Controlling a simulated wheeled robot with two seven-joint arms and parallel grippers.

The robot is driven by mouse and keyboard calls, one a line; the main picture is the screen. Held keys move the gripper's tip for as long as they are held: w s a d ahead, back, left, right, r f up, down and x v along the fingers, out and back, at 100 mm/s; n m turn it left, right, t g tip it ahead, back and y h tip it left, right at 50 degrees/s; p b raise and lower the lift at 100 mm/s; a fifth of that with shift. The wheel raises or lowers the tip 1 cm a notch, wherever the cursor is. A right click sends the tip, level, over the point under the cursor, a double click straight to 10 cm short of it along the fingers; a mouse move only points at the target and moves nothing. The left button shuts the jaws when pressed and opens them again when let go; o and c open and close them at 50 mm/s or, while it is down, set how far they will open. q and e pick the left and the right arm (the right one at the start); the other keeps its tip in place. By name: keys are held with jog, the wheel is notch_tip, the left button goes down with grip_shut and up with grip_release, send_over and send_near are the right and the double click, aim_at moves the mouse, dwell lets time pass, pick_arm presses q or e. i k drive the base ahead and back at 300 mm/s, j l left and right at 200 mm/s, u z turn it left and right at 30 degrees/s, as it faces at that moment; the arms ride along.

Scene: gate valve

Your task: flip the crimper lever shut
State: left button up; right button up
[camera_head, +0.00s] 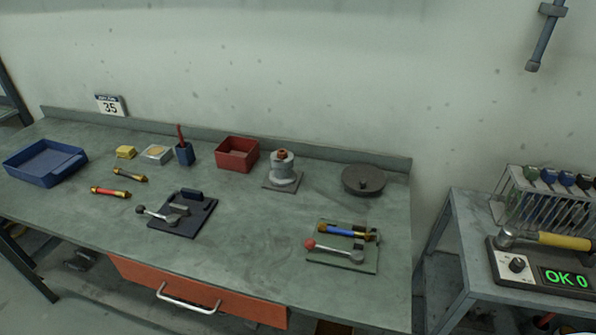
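Two lever fixtures stand on the workbench, and I cannot tell for sure which is the crimper. The dark plate fixture (183,214) has a metal lever (158,215) with a black knob, pointing left and lying low; a small block stands at its back. The green plate fixture (342,262) has a metal lever (333,250) with a red knob, also pointing left and low. A blue and yellow cylinder (340,231) lies across this plate behind the lever. Neither of my grippers is in view.
The workbench (250,225) also carries a blue tray (46,178), a red bin (237,154), a grey stepped part (283,172), a round dark disc (363,181) and two small cylinders (110,192). A side table (459,222) holds a torque tester (540,270). The bench between both fixtures is clear.

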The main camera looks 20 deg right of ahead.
aim_at(356, 256)
jog(key=z, duration=1)
